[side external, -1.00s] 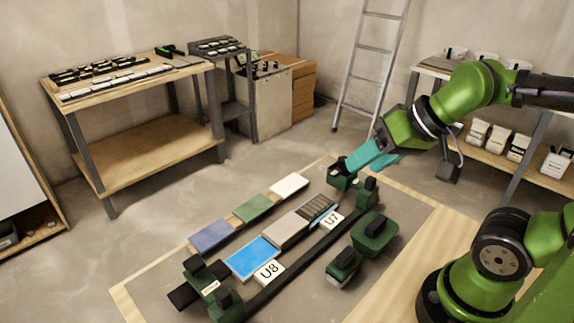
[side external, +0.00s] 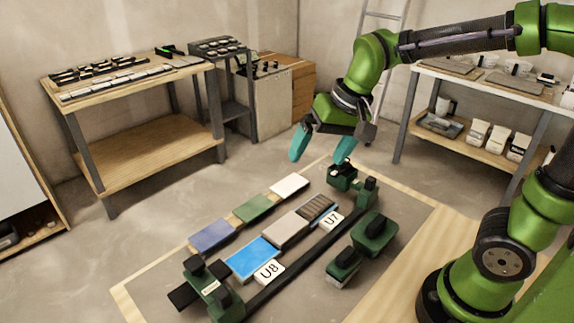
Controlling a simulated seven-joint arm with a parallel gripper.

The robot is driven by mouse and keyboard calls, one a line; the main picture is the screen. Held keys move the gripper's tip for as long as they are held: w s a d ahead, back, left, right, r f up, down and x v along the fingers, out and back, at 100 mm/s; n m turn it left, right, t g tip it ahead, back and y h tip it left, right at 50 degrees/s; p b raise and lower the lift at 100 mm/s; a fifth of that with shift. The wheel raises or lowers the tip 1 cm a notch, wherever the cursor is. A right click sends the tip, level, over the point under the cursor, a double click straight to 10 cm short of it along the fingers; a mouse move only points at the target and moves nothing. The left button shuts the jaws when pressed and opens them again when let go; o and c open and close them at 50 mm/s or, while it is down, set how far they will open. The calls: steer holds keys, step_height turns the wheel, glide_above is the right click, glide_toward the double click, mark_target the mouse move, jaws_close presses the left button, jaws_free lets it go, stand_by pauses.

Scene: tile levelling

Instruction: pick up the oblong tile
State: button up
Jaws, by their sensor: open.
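My gripper (side external: 320,155) has two teal fingers spread apart with nothing between them. It hangs above the far end of the work board, above and beyond the white tile (side external: 289,185). The back row also holds a green tile (side external: 254,208) and a violet-blue tile (side external: 212,235). The front row holds a bright blue tile (side external: 252,258), a beige tile (side external: 286,229) and a dark ribbed tile (side external: 317,207). All lie flat.
Dark green clamp blocks stand at the near end (side external: 210,285) and far end (side external: 343,178) of a black rail (side external: 300,262). Labels U8 (side external: 269,272) and U7 (side external: 332,220) lie beside the front row. Two green tools (side external: 374,235) (side external: 343,268) sit to the right.

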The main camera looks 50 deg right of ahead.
steer(key=w+a+f+m+g, duration=0.1)
steer(key=w+f+m, duration=0.1)
steer(key=w, duration=0.3)
steer(key=w+a+f+m+g+h, duration=0.1)
steer(key=w+f+m, duration=0.15)
steer(key=w, duration=0.25)
steer(key=w+a+f+m+g, duration=0.1)
steer(key=w+m, duration=0.1)
steer(key=w, duration=0.2)
steer(key=m+g+h, duration=0.1)
steer(key=m, duration=0.5)
glide_above(253, 208)
steer(key=f, duration=1)
steer(key=shift+w+d+f, duration=0.15)
steer(key=shift+d+f, duration=0.05)
steer(key=shift+d, duration=0.1)
steer(key=shift+a+f, duration=0.15)
steer(key=shift+f, duration=1.2)
steer(key=shift+a+f, duration=0.15)
steer(key=shift+f, duration=1.15)
steer(key=c, duration=0.9)
